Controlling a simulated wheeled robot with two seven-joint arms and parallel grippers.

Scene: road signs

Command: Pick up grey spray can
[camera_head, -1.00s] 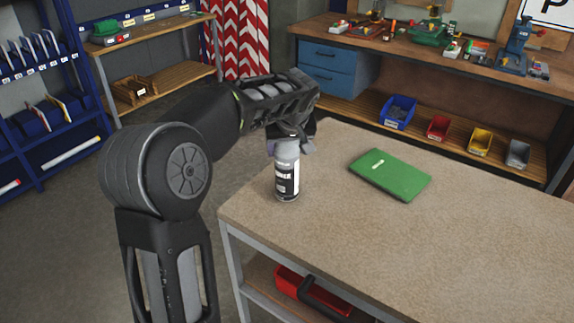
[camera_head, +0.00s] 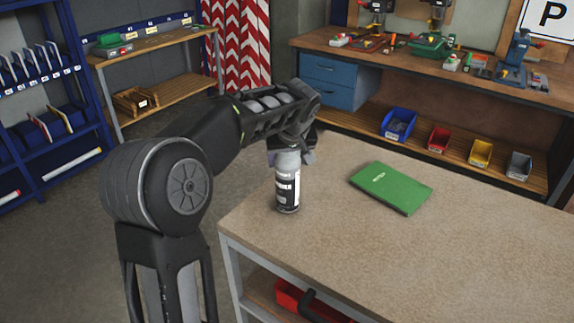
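The grey spray can (camera_head: 287,190) stands upright near the left end of the brown table (camera_head: 400,250), with a black and white label facing me. My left gripper (camera_head: 289,157) comes down over it from above, with its fingers at either side of the can's top. The top of the can is hidden by the gripper. The fingers look close against it, but I cannot tell whether they are shut on it. My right gripper is not in view.
A green book (camera_head: 391,187) lies on the table to the right of the can. A red toolbox (camera_head: 310,302) sits on the shelf below. The rest of the tabletop is clear. A workbench with several coloured bins stands behind.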

